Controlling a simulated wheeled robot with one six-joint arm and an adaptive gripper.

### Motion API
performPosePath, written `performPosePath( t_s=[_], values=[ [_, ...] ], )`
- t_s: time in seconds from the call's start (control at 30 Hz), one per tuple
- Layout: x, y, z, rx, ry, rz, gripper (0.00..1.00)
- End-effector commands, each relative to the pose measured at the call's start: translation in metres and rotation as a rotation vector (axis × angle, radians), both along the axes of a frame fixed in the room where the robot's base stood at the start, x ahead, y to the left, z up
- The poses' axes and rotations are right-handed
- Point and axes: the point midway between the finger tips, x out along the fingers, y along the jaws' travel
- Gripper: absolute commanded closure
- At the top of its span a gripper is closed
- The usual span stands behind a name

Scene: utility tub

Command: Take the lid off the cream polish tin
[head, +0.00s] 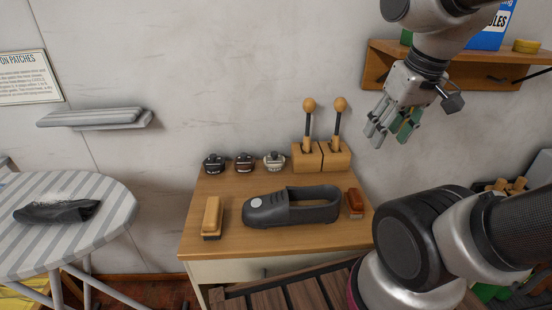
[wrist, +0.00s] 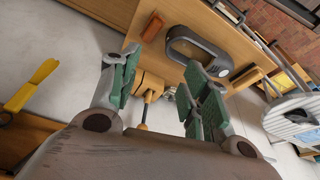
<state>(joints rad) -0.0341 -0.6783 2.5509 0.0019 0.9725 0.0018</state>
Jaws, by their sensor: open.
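The cream polish tin (head: 274,161) stands on the wooden cabinet top, at the right end of a row of three small tins. It has a pale body with a dark fitting on top, and its lid appears to be on. My gripper (head: 392,131) is open and empty, in the air to the right of the tin and higher, well apart from it. In the wrist view my gripper (wrist: 162,62) shows two spread green-padded fingers with nothing between them. Small tin-like shapes by the right finger there are too hidden to tell apart.
A black tin (head: 214,163) and a brown tin (head: 244,163) stand left of the cream one. A wooden holder (head: 321,158) with two upright knobbed tools is close on its right. A dark shoe (head: 292,207) lies in front, between a tan brush (head: 212,217) and a red-brown brush (head: 354,203).

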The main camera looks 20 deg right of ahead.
Motion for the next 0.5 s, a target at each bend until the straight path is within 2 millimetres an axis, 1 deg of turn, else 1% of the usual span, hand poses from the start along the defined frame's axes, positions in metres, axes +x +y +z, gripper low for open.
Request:
performPosePath(
  t_s=[0.17,0.27,0.37,0.47,0.5],
  values=[
    [0.008,0.004,-0.009,-0.003,0.057,0.020,0.54],
    [0.017,0.008,-0.015,-0.005,0.099,0.034,0.54],
    [0.028,0.013,-0.021,-0.009,0.142,0.051,0.54],
    [0.045,0.019,-0.029,-0.014,0.188,0.072,0.54],
    [0.054,0.023,-0.033,-0.017,0.209,0.082,0.54]
  ],
)
